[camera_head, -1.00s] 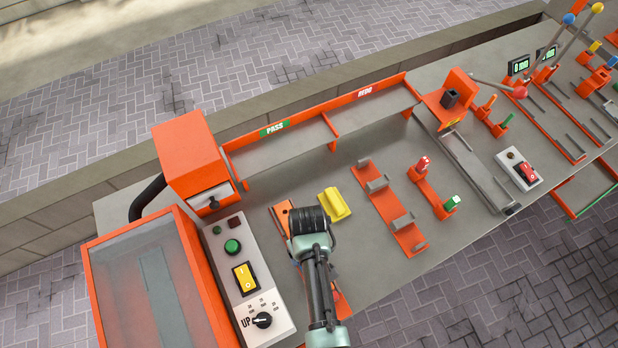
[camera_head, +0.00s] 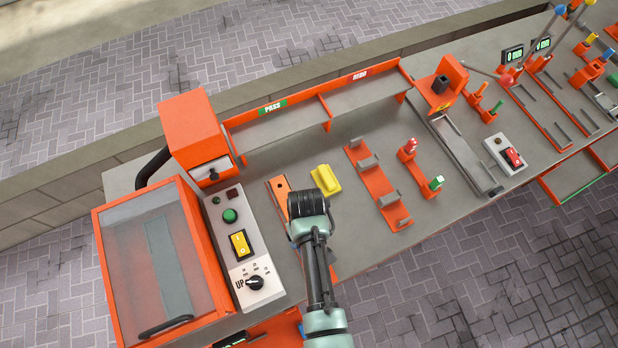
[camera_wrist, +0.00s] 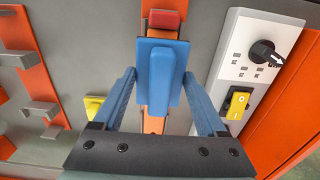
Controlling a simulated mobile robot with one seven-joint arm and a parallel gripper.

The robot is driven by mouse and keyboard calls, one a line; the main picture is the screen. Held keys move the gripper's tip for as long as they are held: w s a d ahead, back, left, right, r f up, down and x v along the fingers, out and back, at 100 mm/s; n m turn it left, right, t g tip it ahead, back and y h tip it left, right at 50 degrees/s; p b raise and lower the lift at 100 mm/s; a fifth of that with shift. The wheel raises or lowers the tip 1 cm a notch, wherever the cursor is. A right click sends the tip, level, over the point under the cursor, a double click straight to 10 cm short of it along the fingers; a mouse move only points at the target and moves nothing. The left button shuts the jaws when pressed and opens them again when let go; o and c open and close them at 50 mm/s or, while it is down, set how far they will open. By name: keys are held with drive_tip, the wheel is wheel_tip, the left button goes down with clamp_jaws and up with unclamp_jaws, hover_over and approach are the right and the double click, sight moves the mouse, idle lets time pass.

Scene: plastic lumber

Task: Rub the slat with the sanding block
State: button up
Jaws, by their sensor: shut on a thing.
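My gripper (camera_wrist: 160,78) is shut on a blue block with a raised grip (camera_wrist: 163,78), probably the sanding block. Its fingers press on both sides of it. The block is over an orange strip (camera_wrist: 153,124) on the bench; whether it touches the strip cannot be told. A long grey-teal piece (camera_head: 167,268), perhaps the slat, lies under the clear lid of the orange box at left.
A yellow block (camera_head: 326,179) lies just beyond my gripper. A red block (camera_wrist: 164,19) sits on the orange strip. A control panel (camera_head: 232,234) stands left of my gripper, and an orange rack with grey holders (camera_head: 378,184) stands right.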

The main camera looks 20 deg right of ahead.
drive_tip(key=shift+r+p, duration=1.3)
drive_tip(key=shift+r, duration=0.55)
